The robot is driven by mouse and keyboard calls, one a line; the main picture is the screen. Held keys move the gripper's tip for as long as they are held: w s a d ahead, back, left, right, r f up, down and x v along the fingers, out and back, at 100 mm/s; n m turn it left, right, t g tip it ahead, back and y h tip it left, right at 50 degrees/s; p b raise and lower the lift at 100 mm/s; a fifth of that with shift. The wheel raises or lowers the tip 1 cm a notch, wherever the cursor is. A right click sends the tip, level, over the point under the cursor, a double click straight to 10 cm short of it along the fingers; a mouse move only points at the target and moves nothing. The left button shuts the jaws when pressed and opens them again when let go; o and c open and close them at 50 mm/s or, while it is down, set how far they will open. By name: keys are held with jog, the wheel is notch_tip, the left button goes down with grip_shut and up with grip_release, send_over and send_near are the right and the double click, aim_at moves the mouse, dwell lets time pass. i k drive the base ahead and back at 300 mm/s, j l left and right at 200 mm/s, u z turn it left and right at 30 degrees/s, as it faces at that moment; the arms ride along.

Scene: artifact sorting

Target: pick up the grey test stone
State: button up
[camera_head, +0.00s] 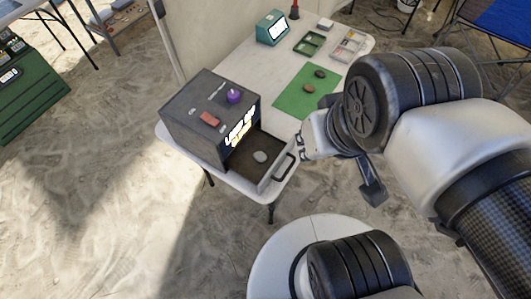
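A light grey stone (260,156) lies in the open drawer (243,161) of a dark grey box-like device (190,115) on the table. My gripper (301,147) is just right of the drawer and its handle, pointing left. Its fingers are small and partly hidden by the wrist, so I cannot tell how far they are apart. Nothing shows held in it. The stone appears apart from the gripper.
On the device lie a reddish block (210,119) and a purple object (234,96). Trays (309,43) and a teal display (272,27) stand at the table's far end. The drawer handle (285,167) sticks out near my gripper.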

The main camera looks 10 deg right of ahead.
aim_at(261, 157)
jog(key=i+l+u, duration=0.15)
jog(key=l+u, duration=0.15)
jog(key=u, duration=0.15)
jog(key=i+l+u, duration=0.1)
jog(key=l+u, duration=0.35)
